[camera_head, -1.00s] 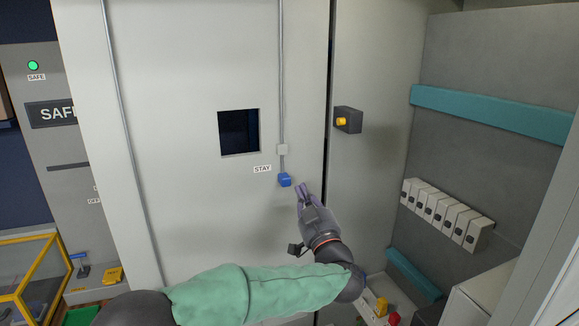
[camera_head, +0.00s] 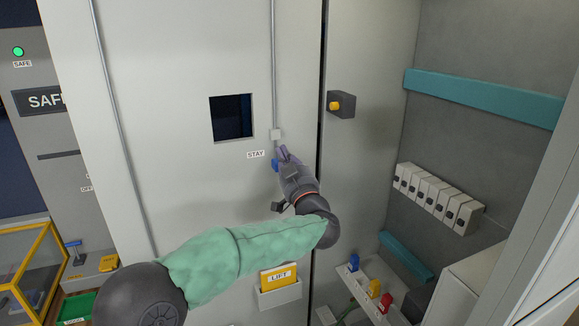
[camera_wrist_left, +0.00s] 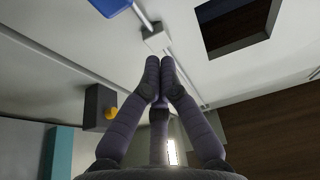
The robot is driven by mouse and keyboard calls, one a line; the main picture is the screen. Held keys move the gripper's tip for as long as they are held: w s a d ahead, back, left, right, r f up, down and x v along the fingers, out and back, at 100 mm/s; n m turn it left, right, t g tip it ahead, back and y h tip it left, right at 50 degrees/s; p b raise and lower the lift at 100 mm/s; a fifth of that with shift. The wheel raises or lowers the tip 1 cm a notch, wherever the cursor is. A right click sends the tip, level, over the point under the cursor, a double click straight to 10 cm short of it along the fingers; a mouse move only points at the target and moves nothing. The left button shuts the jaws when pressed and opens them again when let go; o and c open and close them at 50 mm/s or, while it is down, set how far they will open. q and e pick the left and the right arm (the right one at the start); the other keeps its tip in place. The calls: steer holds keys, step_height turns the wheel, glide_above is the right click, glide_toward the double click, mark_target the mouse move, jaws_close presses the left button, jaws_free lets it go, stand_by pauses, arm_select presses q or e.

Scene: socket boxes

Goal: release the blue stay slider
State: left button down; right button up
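The blue stay slider (camera_head: 275,165) sits on the pale door panel, below a thin vertical rod and beside the STAY label (camera_head: 255,154). My left gripper (camera_head: 283,152) is right beside it in the head view, its fingers covering the slider's right side. In the left wrist view the slider (camera_wrist_left: 110,5) is cut off at the top edge, apart from my fingers. My left fingertips (camera_wrist_left: 160,64) are together with nothing seen between them. Whether any finger touches the slider cannot be told. My right gripper is not in view.
A small pale block (camera_head: 275,134) on the rod is just above my fingers. A dark window (camera_head: 231,117) is to the left. A grey box with a yellow knob (camera_head: 334,105) is to the right, past the door's seam. A yellow LIFT holder (camera_head: 279,278) is below.

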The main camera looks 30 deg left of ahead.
arm_select(q)
steer(key=shift+w+a+f, duration=0.45)
steer(key=shift+a+f, duration=0.15)
steer(key=shift+f, duration=0.2)
steer(key=shift+w+a+f, duration=0.45)
steer(key=shift+a+f, duration=0.1)
steer(key=shift+f, duration=0.2)
step_height(320, 180, down, 4)
steer(key=b, duration=0.2)
steer(key=shift+d+r+b, duration=0.1)
steer(key=shift+r+b, duration=0.1)
steer(key=shift+b, duration=0.1)
